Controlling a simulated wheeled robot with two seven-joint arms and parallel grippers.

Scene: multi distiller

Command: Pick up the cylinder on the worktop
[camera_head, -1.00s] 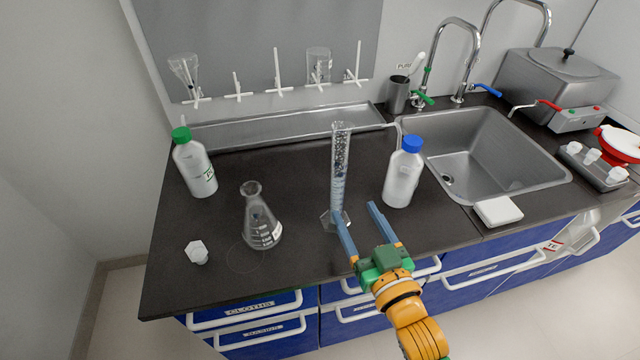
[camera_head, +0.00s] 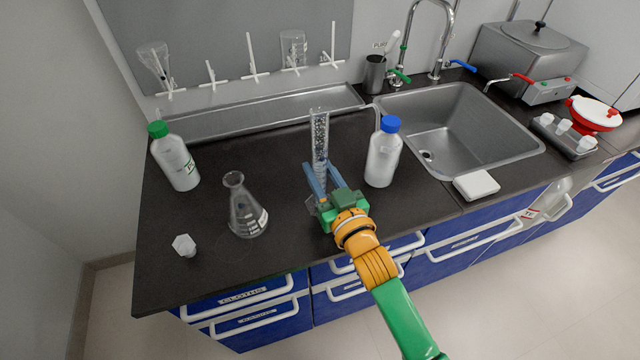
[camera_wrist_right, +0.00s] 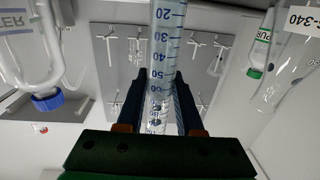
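The clear graduated cylinder (camera_head: 320,137) stands upright on the dark worktop (camera_head: 200,262), between the flask and the blue-capped bottle. My right gripper (camera_head: 319,172) has one blue finger on either side of its lower part. The fingers look closed in on the glass. The right wrist view shows the cylinder (camera_wrist_right: 166,45) and its printed scale filling the gap between the two dark fingers (camera_wrist_right: 160,100). The gripper hides part of the cylinder's foot, which appears to rest on the worktop. My left gripper is in neither view.
A conical flask (camera_head: 247,212), a small white stopper (camera_head: 184,245) and a green-capped bottle (camera_head: 175,163) stand to the left. A blue-capped bottle (camera_head: 383,158) is close on the right, before the sink (camera_head: 455,130).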

